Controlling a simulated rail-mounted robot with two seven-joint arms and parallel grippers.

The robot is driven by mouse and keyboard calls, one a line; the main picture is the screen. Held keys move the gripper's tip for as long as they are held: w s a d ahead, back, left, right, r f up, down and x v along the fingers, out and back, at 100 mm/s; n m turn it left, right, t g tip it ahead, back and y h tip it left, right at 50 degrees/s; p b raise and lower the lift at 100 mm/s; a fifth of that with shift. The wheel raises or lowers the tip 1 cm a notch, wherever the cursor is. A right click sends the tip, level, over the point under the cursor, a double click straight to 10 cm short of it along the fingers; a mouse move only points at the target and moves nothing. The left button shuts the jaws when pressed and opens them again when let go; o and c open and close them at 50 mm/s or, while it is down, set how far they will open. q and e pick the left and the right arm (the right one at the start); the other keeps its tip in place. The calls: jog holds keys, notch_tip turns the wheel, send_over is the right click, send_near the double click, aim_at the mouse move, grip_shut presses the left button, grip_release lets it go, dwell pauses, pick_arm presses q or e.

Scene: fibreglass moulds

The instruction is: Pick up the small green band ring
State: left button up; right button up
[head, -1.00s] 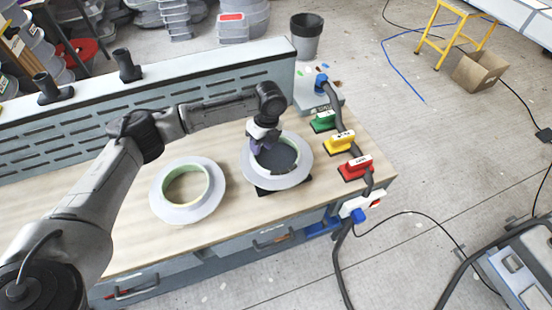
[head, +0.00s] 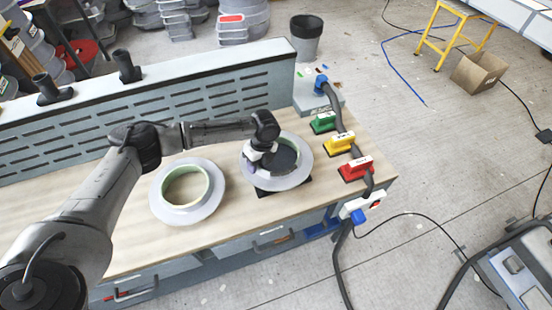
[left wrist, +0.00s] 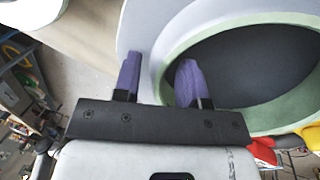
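A pale ring (head: 283,183) with a green band around its inner opening sits over a dark square pad (head: 297,187) on the workbench. A similar ring (head: 205,211) lies left of it. My left gripper (head: 259,160) is at the left side of the ring on the pad. In the left wrist view my left gripper (left wrist: 159,76) has its two purple fingers apart. The green-rimmed ring (left wrist: 268,121) shows there, its wall running between the fingers. Contact cannot be told. My right gripper is not in view.
A slotted panel (head: 90,130) borders the bench's back. Bare bench lies around the left ring.

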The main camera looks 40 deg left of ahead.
pick_arm(q)
grip_shut()
dwell(0.3)
jog(key=shift+r, duration=0.15)
dwell(0.3)
